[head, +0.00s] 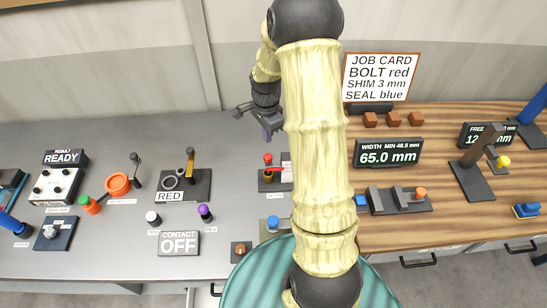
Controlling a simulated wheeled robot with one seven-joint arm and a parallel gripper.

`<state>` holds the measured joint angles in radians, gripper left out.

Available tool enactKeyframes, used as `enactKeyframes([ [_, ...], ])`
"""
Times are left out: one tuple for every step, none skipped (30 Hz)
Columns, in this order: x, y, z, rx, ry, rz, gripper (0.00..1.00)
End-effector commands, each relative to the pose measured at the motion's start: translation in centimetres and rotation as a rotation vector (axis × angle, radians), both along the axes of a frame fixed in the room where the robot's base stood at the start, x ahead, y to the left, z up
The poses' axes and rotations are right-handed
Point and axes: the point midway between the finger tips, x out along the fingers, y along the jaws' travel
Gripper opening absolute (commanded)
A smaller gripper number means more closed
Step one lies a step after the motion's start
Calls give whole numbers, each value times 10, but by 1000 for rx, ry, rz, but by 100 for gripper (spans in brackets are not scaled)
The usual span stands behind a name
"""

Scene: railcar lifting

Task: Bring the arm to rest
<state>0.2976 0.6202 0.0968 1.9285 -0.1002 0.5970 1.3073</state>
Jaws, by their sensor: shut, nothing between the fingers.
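My arm rises through the middle of the head view and bends at the top toward the left. My gripper (268,134) hangs from it, pointing down, shut and empty. It appears above the back part of the grey bench (228,215), apart from the objects there. A red-topped switch or lever (268,160) stands on a dark base a little below it in the picture. My arm hides part of the middle of the bench.
A job card (382,77) reads BOLT red, SHIM 3 mm, SEAL blue. A READY box (58,178), an orange ring-shaped part (117,184), a RED plate (190,192) and a CONTACT OFF sign (179,244) stand left. A 65.0 mm display (388,152) stands right.

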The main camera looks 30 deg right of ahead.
Motion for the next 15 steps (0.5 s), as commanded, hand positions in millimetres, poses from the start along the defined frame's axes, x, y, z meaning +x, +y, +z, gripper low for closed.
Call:
enactKeyframes([
  [0, 0, 0, 0, 0, 0, 0],
  [0, 0, 0, 0, 0, 0, 0],
  [0, 0, 0, 0, 0, 0, 0],
  [0, 0, 0, 0, 0, 0, 0],
  [0, 0, 0, 0, 0, 0, 0],
  [0, 0, 0, 0, 0, 0, 0],
  [0, 0, 0, 0, 0, 0, 0],
  [0, 0, 0, 0, 0, 1, 0],
  [-1, 1, 0, 0, -1, 7, 0],
  [-2, 2, 1, -1, -3, 16, 0],
  [-3, 3, 1, -2, -5, 31, 0],
  [-5, 6, 3, -4, -10, 61, 0],
  [-8, 9, 4, -5, -14, 92, 0],
  [-11, 13, 6, -8, -19, 129, 0],
  [-16, 19, 9, -12, -28, 187, 0],
])
